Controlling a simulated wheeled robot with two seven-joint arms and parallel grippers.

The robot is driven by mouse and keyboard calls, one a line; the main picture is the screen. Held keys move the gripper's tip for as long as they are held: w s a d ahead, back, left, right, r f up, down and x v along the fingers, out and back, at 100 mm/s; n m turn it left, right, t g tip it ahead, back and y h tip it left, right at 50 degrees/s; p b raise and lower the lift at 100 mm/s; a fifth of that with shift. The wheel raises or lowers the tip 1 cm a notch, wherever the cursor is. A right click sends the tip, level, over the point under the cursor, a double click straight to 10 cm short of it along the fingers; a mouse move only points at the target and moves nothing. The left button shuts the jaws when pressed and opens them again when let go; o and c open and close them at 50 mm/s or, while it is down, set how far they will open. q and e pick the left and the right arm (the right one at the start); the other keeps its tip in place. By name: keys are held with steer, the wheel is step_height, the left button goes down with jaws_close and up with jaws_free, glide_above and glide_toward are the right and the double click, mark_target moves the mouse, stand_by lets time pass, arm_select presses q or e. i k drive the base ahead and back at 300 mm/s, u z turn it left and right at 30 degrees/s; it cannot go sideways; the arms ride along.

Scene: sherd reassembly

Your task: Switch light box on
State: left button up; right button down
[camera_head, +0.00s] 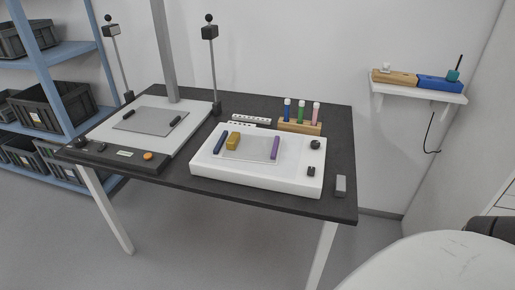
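The light box (205,170) is a low white case on the dark table, right of centre. Its pale panel (252,149) looks dull, with no clear glow. Two black controls sit on its right side: a round knob (315,145) at the back and a smaller black switch or knob (311,171) in front. Neither of my grippers is in view.
A copy stand with a grey plate (135,122), orange button (148,156), column and two lamps fills the table's left. A wooden rack (300,127) with coloured vials stands behind the light box. A small grey block (341,186) lies near the table's right edge.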

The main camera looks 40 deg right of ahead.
mark_target(311, 172)
steer(key=u, duration=1.75)
steer(key=k, duration=1.4)
steer(key=z, duration=1.7)
